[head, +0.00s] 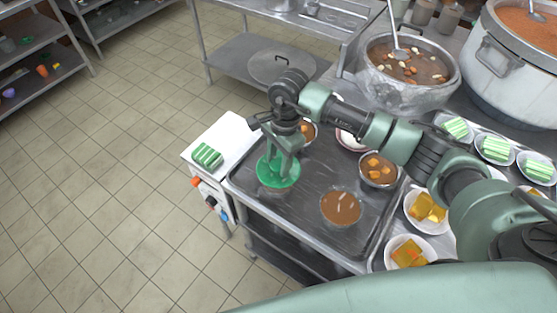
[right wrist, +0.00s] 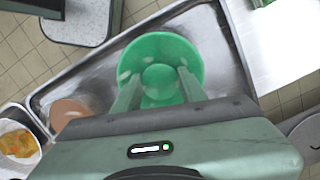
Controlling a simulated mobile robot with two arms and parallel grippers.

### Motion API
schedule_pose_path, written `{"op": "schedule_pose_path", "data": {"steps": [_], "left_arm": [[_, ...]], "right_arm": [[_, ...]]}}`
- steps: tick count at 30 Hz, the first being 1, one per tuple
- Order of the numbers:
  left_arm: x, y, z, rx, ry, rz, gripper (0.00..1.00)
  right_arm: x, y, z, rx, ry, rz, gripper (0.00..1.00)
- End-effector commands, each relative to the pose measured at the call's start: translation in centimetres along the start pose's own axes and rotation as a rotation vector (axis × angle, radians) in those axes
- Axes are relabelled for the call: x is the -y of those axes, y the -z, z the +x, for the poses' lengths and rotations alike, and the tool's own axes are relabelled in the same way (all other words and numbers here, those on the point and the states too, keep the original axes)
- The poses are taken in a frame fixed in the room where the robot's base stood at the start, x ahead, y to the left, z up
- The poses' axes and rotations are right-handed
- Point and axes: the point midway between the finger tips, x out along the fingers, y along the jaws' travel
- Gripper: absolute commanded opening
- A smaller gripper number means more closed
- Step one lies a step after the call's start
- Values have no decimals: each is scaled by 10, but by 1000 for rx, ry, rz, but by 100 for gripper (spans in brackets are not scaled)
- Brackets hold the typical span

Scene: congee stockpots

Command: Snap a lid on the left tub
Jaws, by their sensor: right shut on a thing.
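My right gripper (head: 281,166) is shut on a round green lid (head: 268,176), which is level over the left part of the metal tray. The lid also shows in the right wrist view (right wrist: 160,50), with a finger at each side of its raised middle. The lid hides most of what is under it; a thin brownish edge shows below its near rim, and I cannot tell whether the lid is seated. An uncovered tub of brown congee (head: 341,208) stands to the right on the tray. It is partly visible in the right wrist view (right wrist: 72,112). My left gripper is not in view.
Tubs with orange pieces (head: 377,169) and a white bowl (head: 345,139) stand toward the tray's back. Bowls of yellow food (head: 408,252) and a large stockpot (head: 410,90) are right.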

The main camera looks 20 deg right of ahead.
Motion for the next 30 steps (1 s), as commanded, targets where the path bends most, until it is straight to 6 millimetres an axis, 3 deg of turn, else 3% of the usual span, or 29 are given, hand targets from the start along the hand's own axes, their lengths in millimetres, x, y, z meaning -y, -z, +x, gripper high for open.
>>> {"op": "schedule_pose_path", "data": {"steps": [30], "left_arm": [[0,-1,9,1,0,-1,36]], "right_arm": [[0,0,3,0,0,0,4]]}}
